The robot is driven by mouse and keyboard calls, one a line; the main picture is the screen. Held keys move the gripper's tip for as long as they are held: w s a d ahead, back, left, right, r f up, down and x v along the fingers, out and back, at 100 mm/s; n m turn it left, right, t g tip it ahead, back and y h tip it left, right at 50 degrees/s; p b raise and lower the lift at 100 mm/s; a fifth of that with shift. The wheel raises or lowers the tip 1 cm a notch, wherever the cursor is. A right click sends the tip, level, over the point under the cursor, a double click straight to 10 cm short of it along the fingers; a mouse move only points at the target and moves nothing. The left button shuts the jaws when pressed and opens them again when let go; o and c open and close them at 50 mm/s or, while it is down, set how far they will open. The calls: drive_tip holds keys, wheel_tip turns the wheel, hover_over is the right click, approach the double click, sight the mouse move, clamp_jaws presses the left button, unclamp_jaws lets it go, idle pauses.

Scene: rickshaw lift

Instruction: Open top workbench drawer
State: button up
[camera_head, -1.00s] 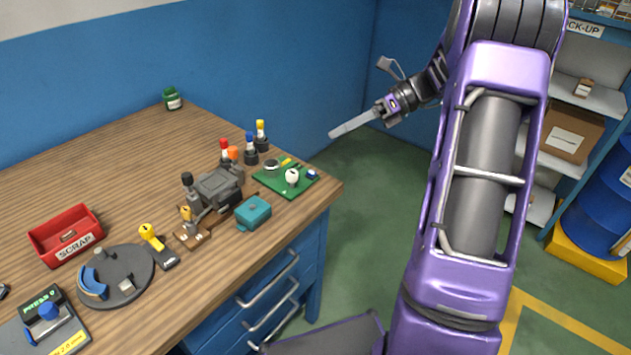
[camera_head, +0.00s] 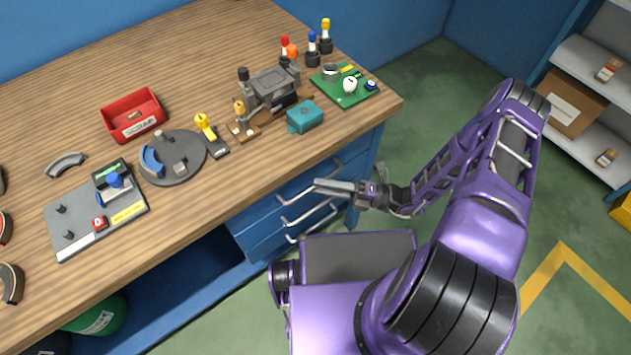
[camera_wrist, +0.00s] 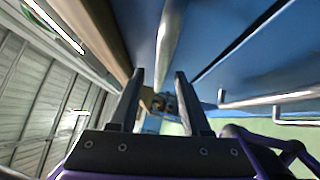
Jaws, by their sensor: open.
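The blue workbench's drawer stack (camera_head: 262,222) is under the right end of the wooden top, and its drawers look shut. The top drawer's silver bar handle (camera_head: 294,195) is partly hidden behind my gripper (camera_head: 320,186). My gripper is open and empty in front of the drawer fronts, below the tabletop edge. In the wrist view the top handle (camera_wrist: 171,35) runs lengthwise beyond the gap between my open fingers (camera_wrist: 160,78). I cannot tell whether the bar is between the fingertips. Two lower handles (camera_wrist: 268,98) show at the right there.
The tabletop (camera_head: 215,55) holds a red scrap bin (camera_head: 133,115), a teal box (camera_head: 304,117), a green board (camera_head: 345,87) and a press panel (camera_head: 97,212). Open green floor (camera_head: 415,90) lies right of the bench. Shelves with cartons (camera_head: 570,103) stand at the far right.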

drive_tip(key=shift+x, duration=1.15)
clamp_jaws()
idle(0.6)
